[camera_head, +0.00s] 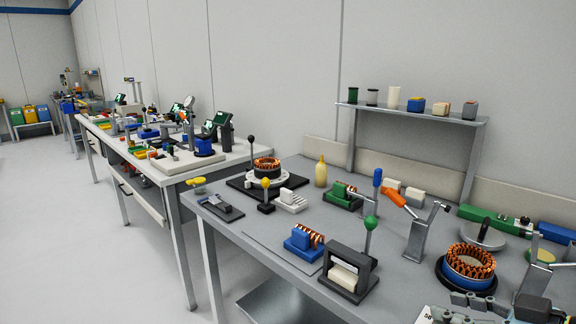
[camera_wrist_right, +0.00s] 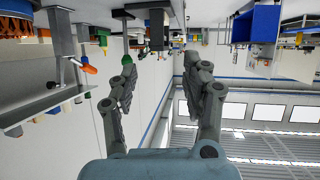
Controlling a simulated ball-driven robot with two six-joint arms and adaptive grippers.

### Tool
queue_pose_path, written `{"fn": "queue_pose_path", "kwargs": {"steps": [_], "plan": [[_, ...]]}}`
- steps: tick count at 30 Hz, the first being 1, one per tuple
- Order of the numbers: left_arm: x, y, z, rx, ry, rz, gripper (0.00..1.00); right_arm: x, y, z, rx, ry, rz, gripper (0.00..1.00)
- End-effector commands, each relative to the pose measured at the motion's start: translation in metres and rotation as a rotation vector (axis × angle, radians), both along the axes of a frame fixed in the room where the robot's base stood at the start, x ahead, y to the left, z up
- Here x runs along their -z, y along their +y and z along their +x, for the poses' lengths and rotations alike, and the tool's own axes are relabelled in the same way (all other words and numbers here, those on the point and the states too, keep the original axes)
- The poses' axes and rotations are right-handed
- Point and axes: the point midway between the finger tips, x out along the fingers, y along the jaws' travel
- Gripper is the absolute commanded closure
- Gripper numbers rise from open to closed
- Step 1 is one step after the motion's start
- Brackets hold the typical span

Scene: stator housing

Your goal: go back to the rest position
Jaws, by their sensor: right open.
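In the right wrist view my right gripper (camera_wrist_right: 158,60) is open, its two grey fingers wide apart with nothing between them. That view is upside down, and the bench hangs along its top left. In the head view grey jointed finger parts (camera_head: 482,304) show at the bottom right edge, over the bench and just in front of a copper-wound stator (camera_head: 470,258) in a blue ring. I cannot tell whether they touch it. My left gripper is not in view.
The grey bench (camera_head: 290,235) carries a black press frame (camera_head: 347,272), a green-knobbed lever (camera_head: 370,224), a metal stand (camera_head: 420,238) and a second stator (camera_head: 267,164). A shelf (camera_head: 412,113) stands at the back. Floor at left is clear.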

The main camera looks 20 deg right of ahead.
Motion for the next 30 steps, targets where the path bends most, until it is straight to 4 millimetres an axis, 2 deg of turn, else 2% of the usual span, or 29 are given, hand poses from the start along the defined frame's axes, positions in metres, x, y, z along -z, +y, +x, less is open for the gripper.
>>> {"fn": "queue_pose_path", "kwargs": {"steps": [1,6,9,25,30], "plan": [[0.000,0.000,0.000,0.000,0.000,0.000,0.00,0.006,0.013,-0.003,0.022,0.042,-0.014,0.52],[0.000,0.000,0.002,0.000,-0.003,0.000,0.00,0.023,0.055,-0.023,0.108,0.269,-0.117,0.52],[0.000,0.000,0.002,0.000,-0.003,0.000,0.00,0.023,0.069,-0.039,0.152,0.395,-0.166,0.52],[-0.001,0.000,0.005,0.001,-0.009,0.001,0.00,-0.009,0.104,-0.115,0.282,0.819,-0.222,0.52],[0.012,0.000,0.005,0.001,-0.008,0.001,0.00,0.053,0.098,-0.106,0.284,0.846,-0.230,0.52]]}}
